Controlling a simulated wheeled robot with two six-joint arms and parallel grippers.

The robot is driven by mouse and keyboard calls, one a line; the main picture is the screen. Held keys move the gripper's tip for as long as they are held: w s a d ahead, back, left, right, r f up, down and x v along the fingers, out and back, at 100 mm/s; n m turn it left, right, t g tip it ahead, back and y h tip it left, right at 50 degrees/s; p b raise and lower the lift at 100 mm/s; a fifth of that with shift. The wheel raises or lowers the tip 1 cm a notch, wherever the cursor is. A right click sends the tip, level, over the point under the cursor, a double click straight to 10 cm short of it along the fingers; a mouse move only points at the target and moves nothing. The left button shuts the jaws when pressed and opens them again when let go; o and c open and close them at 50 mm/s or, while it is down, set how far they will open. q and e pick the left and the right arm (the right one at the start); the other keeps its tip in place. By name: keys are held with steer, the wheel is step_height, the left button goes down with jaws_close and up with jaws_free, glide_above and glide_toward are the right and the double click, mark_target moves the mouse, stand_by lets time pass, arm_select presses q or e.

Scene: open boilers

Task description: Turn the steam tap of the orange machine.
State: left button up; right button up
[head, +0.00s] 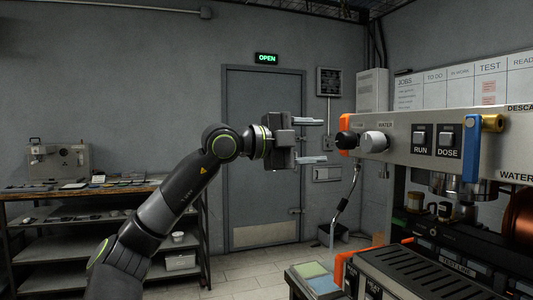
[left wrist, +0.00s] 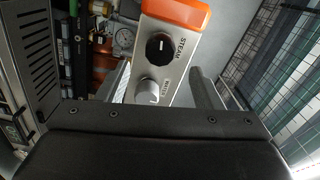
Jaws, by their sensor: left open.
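The orange machine (head: 397,128) stands at the right in the head view, with a light panel and orange end trim. Its steam tap, a black knob (head: 346,140), sticks out at the panel's left end. The black knob with a white mark also shows in the left wrist view (left wrist: 160,46), under the word STEAM. A pale water knob (head: 374,141) sits beside it; it is also in the left wrist view (left wrist: 147,91). My left gripper (head: 320,141) is open and empty, its fingers pointing at the steam tap, apparently short of it. My right gripper is out of view.
RUN (head: 422,139) and DOSE (head: 448,140) buttons and a blue lever (head: 472,148) sit further right on the panel. A steam wand (head: 346,200) hangs below the knobs. A drip grate (head: 430,268) lies lower. A shelf bench (head: 60,193) stands far left.

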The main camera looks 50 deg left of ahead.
arm_select(q)
steer(key=b+v, duration=0.8)
steer(key=v, duration=0.2)
steer(key=shift+s, duration=0.25)
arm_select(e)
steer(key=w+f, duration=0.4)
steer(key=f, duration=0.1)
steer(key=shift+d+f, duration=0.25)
